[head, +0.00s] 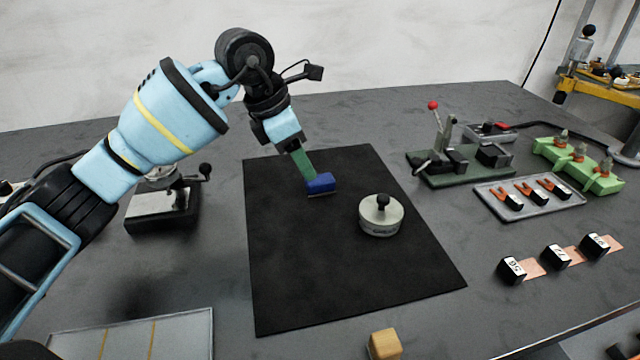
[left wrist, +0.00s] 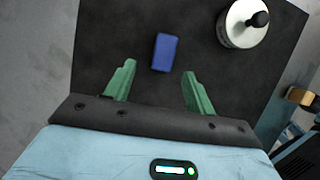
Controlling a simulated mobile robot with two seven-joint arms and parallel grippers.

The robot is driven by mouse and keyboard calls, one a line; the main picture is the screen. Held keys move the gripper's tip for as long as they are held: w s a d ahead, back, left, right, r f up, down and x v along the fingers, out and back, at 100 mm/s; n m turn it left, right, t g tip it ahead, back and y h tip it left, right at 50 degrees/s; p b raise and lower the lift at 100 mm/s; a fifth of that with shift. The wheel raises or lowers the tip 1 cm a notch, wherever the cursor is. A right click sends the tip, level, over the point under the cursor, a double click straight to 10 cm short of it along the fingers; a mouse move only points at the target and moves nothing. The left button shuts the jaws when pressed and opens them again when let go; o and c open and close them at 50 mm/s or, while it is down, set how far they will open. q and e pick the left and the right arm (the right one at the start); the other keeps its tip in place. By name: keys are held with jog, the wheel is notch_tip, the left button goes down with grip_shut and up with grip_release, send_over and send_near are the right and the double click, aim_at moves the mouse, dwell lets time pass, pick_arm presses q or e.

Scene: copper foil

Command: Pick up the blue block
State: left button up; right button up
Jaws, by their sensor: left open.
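The blue block (head: 321,184) lies on the black mat (head: 350,275), towards its far side. In the left wrist view the blue block (left wrist: 164,52) lies ahead of the gap between the green fingers, not between them. My left gripper (head: 306,172) is over the mat beside the block. In the left wrist view the left gripper (left wrist: 158,82) has its two green fingers wide apart with nothing between them. In the head view the fingers overlap the block's left edge, so I cannot tell whether they touch it. My right gripper is not in view.
A round metal weight with a black knob (head: 380,215) stands on the mat right of the block. A wooden block (head: 384,344) is at the front. A clamp fixture (head: 460,160), a grey tray (head: 530,197) and several numbered black blocks are at the right. The front mat is clear.

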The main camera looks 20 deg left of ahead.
aim_at(319, 179)
pick_arm(q)
jog(key=shift+d+x, duration=0.25)
jog(key=shift+x, duration=1.15)
jog(key=shift+d+x, duration=0.25)
jog(key=shift+x, duration=1.1)
jog(key=shift+r, duration=0.2)
jog(key=c, duration=1.1)
